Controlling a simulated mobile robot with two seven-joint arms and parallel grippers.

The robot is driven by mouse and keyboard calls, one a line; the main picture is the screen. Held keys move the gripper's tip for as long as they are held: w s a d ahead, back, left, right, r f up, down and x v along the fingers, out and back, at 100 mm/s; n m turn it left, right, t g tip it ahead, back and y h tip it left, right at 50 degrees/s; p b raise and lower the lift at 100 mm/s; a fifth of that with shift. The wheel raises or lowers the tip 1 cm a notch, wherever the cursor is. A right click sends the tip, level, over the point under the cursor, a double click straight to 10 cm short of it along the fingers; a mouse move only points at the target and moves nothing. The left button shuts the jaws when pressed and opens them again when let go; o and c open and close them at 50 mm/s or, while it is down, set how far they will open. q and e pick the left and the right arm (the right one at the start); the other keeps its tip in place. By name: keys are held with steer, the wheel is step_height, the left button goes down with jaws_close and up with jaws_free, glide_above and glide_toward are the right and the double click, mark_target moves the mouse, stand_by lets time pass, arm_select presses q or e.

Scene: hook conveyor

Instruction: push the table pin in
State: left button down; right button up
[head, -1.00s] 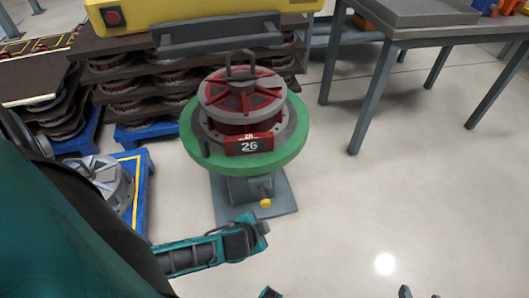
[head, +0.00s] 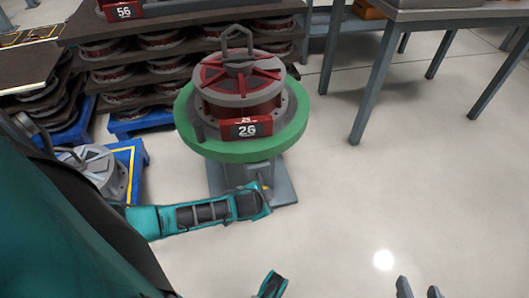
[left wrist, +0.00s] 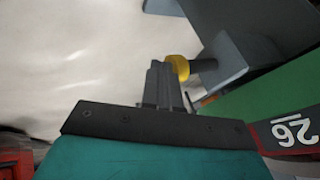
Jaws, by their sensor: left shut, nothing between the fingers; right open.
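The table pin has a yellow round knob (left wrist: 180,67) on a grey shaft, seen in the left wrist view at the grey pedestal under the green round table (head: 195,147). My left gripper (head: 266,198) is at the front of the pedestal in the head view, largely covering the pin there. In the left wrist view its fingers (left wrist: 160,75) are shut with nothing between them. Their tips are right beside the knob; I cannot tell if they touch it. My right gripper (head: 418,284) is open and empty at the bottom edge of the head view.
A red and grey drum (head: 240,90) labelled 26 sits on the green table. Stacked racks of similar drums (head: 105,75) stand behind. A grey workbench (head: 440,10) is at the back right. A blue pallet (head: 136,160) is at left. The floor at right is clear.

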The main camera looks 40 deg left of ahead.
arm_select(q)
steer(key=shift+w+a, duration=1.55)
steer(key=shift+a, duration=0.25)
